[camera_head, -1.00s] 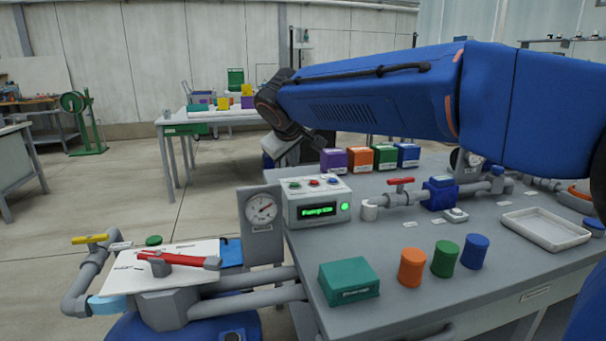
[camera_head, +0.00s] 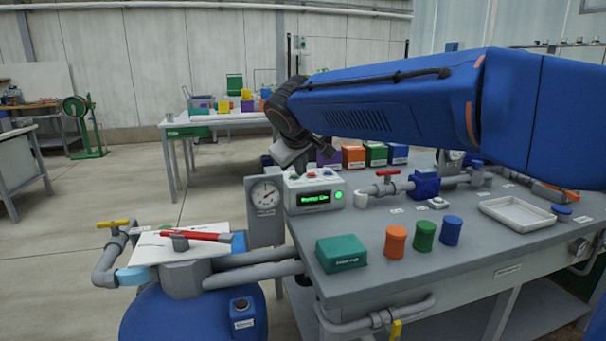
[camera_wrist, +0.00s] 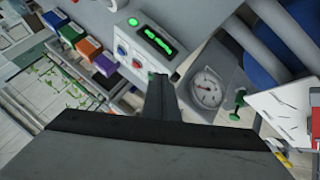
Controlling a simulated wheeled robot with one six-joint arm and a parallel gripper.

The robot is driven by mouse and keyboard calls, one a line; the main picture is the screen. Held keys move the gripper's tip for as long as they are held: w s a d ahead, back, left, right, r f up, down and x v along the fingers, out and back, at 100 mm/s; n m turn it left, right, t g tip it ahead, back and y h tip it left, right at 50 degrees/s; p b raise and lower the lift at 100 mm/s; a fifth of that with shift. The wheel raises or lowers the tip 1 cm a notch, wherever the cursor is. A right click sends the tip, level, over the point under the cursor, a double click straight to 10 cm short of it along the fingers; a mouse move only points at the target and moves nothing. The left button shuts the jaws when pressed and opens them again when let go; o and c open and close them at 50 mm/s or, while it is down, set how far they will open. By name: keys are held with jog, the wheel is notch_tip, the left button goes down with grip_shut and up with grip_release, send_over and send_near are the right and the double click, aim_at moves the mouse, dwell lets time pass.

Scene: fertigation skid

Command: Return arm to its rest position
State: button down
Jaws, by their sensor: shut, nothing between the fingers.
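My blue arm (camera_head: 400,110) reaches from the right edge across the upper middle of the head view, above the bench. It bends down at a dark wrist joint (camera_head: 285,110) behind the control box. My gripper (camera_wrist: 160,82) shows in the wrist view as a dark, narrow pair of fingers, shut and empty. It points toward the control box (camera_wrist: 145,50) and the pressure gauge (camera_wrist: 207,88); whether it touches anything cannot be told. In the head view the fingertips are not clearly visible.
The control box (camera_head: 314,190) has a lit green display. Beside it stand the gauge (camera_head: 265,195), a red-handled valve (camera_head: 388,175) and coloured boxes (camera_head: 375,153). Orange, green and blue canisters, a teal box (camera_head: 341,253) and a white tray (camera_head: 529,213) stand on the bench.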

jog(key=s+d+f+m+g, duration=0.15)
jog(key=s+d+f, duration=0.25)
jog(key=s+d, duration=0.6)
jog(key=s+d+f+m+g, duration=0.1)
jog(key=s+d+f+m, duration=0.25)
jog(key=s+d, duration=0.7)
jog(key=s+d+f+m, duration=0.1)
jog(key=s+d+f, duration=0.3)
jog(key=s+f, duration=0.3)
jog(key=s+d+f+m+g, duration=0.1)
jog(key=s+d+f+m, duration=0.1)
jog(key=s+d+f, duration=0.3)
jog(key=s+f, duration=0.2)
jog(key=s, duration=0.2)
jog(key=shift+s+f, duration=0.25)
jog(key=shift+s, duration=0.15)
